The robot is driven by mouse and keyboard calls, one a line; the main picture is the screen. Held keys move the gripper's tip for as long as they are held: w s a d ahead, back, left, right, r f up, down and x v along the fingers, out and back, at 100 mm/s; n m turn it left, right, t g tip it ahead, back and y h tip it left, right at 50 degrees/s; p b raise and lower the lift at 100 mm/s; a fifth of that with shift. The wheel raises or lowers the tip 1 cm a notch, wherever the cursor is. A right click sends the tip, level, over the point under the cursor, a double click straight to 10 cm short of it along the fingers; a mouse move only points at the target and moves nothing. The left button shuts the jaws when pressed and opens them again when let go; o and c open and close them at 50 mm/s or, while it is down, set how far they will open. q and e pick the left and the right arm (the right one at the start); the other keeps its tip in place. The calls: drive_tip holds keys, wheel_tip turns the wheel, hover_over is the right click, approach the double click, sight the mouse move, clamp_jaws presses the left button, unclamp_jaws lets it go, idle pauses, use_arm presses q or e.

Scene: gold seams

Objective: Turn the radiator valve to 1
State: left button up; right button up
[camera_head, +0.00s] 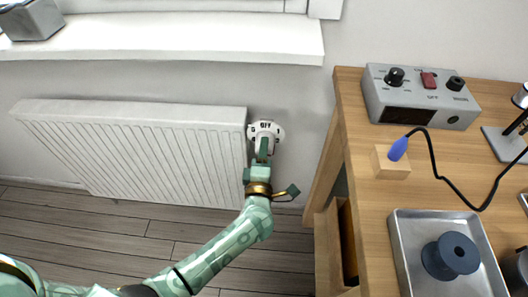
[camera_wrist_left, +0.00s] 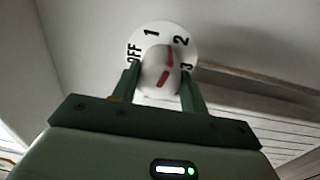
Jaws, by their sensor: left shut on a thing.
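The radiator valve (camera_head: 266,128) is a white round dial at the right end of the white radiator (camera_head: 150,150). In the left wrist view its dial face (camera_wrist_left: 138,50) carries black marks OFF, 1, 2 and 3. The white knob (camera_wrist_left: 153,65) in the middle has red marks on it. The upper red mark seems to point between 1 and 2; the exact setting is hard to tell. My left gripper (camera_head: 263,150) is shut on the knob, with one finger on each side (camera_wrist_left: 160,88). My right gripper is not in view.
A wooden workbench (camera_head: 350,120) stands to the right of the valve. It bears a grey control box (camera_head: 420,112), a blue-handled tool (camera_head: 398,149) in a wooden block (camera_head: 388,168), and a metal tray (camera_head: 403,258) with a dark spool (camera_head: 450,257). A window sill (camera_head: 170,38) lies above the radiator.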

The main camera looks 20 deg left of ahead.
use_arm(q)
drive_tip(key=shift+s+f+n, duration=0.1)
drive_tip(key=shift+f+n, duration=0.15)
drive_tip(key=shift+n, duration=0.75)
drive_tip(key=n+b, duration=0.1)
drive_tip(key=n, duration=0.2)
drive_tip(key=shift+n+y, duration=0.3)
drive_tip(key=shift+n, duration=1.1)
drive_tip(key=shift+n+b, duration=0.3)
drive_tip(key=shift+n, duration=0.3)
drive_tip(key=o, duration=1)
drive_tip(key=shift+r, duration=0.15)
